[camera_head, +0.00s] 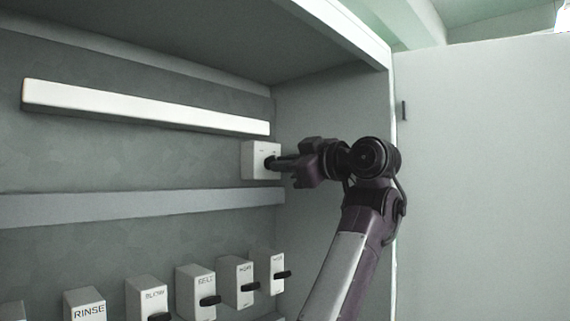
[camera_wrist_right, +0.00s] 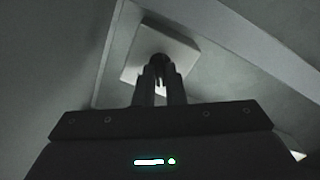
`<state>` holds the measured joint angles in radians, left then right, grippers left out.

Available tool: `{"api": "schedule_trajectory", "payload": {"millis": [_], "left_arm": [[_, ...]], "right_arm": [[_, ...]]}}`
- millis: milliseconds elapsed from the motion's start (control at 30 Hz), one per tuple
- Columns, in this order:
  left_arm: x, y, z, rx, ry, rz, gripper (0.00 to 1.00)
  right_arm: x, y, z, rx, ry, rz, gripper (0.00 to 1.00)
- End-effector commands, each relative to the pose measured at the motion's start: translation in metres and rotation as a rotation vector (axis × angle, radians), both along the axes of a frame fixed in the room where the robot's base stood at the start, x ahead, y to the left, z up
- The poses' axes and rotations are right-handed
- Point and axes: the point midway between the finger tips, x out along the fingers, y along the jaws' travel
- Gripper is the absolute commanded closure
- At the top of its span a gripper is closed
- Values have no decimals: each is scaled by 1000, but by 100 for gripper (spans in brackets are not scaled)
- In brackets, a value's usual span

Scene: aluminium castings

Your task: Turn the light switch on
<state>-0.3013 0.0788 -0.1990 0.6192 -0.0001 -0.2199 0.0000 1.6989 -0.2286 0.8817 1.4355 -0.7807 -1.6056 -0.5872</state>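The light switch is a white box (camera_head: 256,161) with a black knob on its front, on the back wall near the right corner of the cabinet. My right gripper (camera_head: 278,163) reaches it from the right, its fingertips at the knob. In the right wrist view the white switch box (camera_wrist_right: 172,51) is straight ahead. The two fingers of the gripper (camera_wrist_right: 159,72) are close together, with the dark knob between their tips and largely hidden by them. My left gripper is not in view.
A long white bar (camera_head: 140,106) runs along the back wall above the switch. A grey ledge (camera_head: 130,206) runs below it. Lower down is a row of labelled white boxes with black knobs, such as the RINSE box (camera_head: 86,307). The cabinet's side wall (camera_head: 335,115) stands close behind my right arm.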

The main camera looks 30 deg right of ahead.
Motion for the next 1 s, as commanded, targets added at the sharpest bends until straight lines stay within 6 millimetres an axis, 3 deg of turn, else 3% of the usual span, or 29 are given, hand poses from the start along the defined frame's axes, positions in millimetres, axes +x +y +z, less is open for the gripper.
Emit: {"api": "schedule_trajectory", "payload": {"millis": [267,467,1000], "left_arm": [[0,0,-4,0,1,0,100],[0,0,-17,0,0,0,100],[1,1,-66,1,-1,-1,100]], "right_arm": [[0,0,-1,14,6,0,100],[0,0,-4,82,30,0,100],[-1,0,-3,524,182,0,100]]}}
